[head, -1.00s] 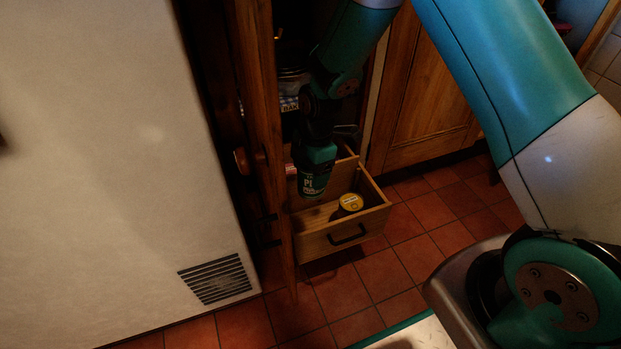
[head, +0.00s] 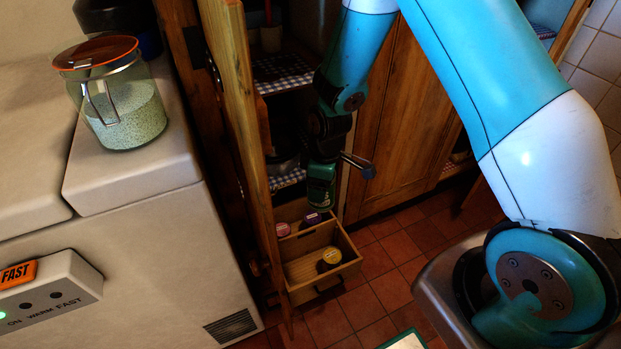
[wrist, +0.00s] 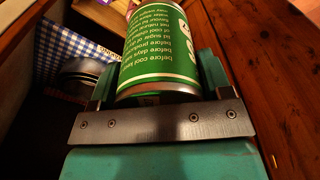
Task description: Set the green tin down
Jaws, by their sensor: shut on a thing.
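The green tin (head: 320,194) hangs from my gripper (head: 321,178), which points down in the head view. In the picture it appears over the back part of an open wooden drawer (head: 345,279). The tin also fills the upper middle of the wrist view (wrist: 160,48), with printed text and a metal rim. My gripper (wrist: 160,98) is shut on the tin there; the fingertips' contact is mostly hidden. I cannot tell how high the tin is above the drawer.
The drawer holds a yellow-lidded jar (head: 329,257) and pink-lidded jars (head: 310,219) at its back. An open cabinet door (head: 240,130) stands close on the left. Shelves with checked cloth (head: 286,80) lie behind. A glass jar (head: 120,100) stands on the white appliance.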

